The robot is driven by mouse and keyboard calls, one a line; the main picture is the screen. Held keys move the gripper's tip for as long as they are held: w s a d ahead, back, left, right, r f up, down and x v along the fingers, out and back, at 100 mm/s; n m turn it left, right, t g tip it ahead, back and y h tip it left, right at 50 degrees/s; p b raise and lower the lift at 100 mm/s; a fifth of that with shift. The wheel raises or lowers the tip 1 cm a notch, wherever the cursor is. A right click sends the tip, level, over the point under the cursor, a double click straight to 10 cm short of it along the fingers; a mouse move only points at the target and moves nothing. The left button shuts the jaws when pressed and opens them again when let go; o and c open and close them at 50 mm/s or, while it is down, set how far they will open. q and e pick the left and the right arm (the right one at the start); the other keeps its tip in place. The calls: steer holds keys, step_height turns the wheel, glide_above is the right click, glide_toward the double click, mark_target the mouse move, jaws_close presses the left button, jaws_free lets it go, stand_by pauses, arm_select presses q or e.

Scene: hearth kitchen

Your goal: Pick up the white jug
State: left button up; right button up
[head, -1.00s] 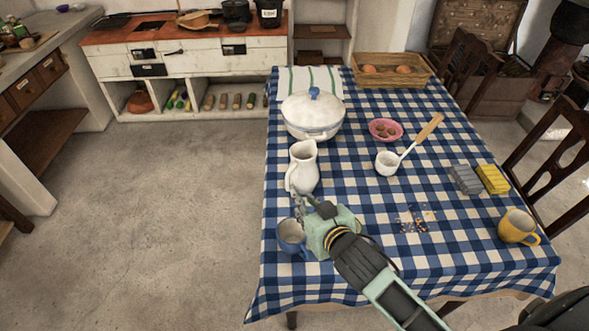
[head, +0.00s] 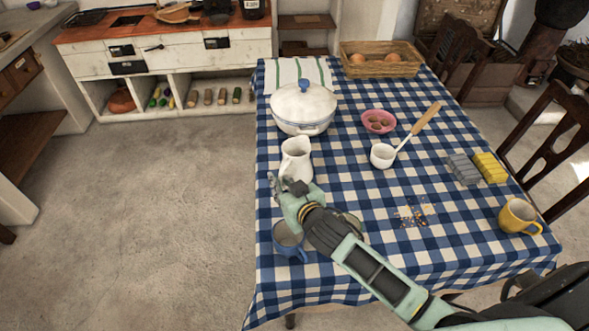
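The white jug (head: 297,157) stands upright on the checked tablecloth near the table's left edge, its handle toward the near left. My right gripper (head: 284,184) reaches in from the lower right and is just in front of the jug's lower part. Its fingers look spread apart, with nothing seen between them. The gripper hides the jug's base, and I cannot tell whether they touch. My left gripper is not in view.
A blue mug (head: 288,240) sits close below my gripper, and another cup is partly hidden behind my arm. A lidded white tureen (head: 303,108) stands behind the jug. A white ladle (head: 383,155) and pink bowl (head: 378,121) lie to the right.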

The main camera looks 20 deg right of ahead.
steer(key=shift+w+f, duration=0.15)
steer(key=shift+w, duration=0.2)
jaws_close()
stand_by(0.3)
